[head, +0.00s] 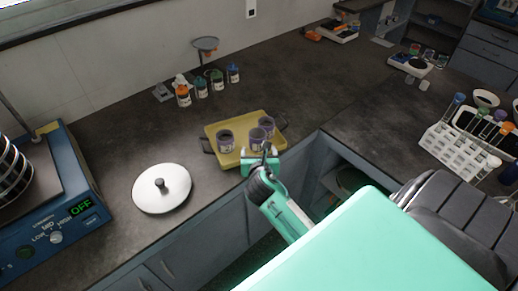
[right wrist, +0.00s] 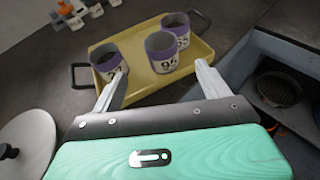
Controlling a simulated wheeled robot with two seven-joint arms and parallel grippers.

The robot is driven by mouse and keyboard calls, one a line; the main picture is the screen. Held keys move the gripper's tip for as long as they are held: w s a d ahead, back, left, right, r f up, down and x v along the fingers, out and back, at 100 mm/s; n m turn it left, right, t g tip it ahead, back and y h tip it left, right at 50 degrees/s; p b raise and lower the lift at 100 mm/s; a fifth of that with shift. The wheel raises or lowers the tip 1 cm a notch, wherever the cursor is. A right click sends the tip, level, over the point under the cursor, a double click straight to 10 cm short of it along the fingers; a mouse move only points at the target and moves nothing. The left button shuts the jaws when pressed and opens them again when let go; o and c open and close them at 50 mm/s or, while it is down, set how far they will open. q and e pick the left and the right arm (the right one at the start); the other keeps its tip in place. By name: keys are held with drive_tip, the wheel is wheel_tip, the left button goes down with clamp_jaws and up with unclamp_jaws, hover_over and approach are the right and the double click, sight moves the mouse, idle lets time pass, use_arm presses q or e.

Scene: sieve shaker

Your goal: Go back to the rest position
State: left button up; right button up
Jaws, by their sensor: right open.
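My right gripper (head: 268,155) is over the near edge of the yellow tray (head: 231,131) on the dark counter. In the right wrist view its two fingers (right wrist: 160,92) are spread apart with nothing between them. The tray holds three purple-banded cups: one at the left (head: 226,141), one in front at the right (head: 257,138) and one behind it (head: 267,125). In the right wrist view the left finger overlaps the left cup (right wrist: 106,62); I cannot tell if they touch. My left gripper is not in view.
A blue shaker (head: 75,190) with its display reading OFF stands at the left. A round white lid (head: 162,196) lies beside it. Several small bottles (head: 201,88) stand at the back. A white tube rack (head: 462,150) stands at the right. An open cabinet space (head: 345,178) is below the counter.

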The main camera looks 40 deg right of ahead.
idle(0.6)
drive_tip(key=s+a+f+m+g+y, duration=0.2)
drive_tip(key=s+a+m+g+y, duration=0.35)
drive_tip(key=s+m, duration=0.8)
drive_tip(key=s+a+f+m+g+y, duration=0.25)
drive_tip(key=s+a+m, duration=0.65)
drive_tip(key=s+m, duration=0.45)
wheel_tip(320, 180, down, 32)
drive_tip(key=s+g, duration=0.1)
drive_tip(key=s+d+f, duration=0.1)
drive_tip(key=s+f, duration=0.8)
drive_tip(key=s+d+f+g, duration=0.1)
drive_tip(key=s+d+f, duration=0.1)
drive_tip(key=s+f, duration=0.6)
drive_tip(key=shift+s+d+f+g, duration=0.3)
drive_tip(key=shift+s+f, duration=0.05)
drive_tip(key=shift+s, duration=0.4)
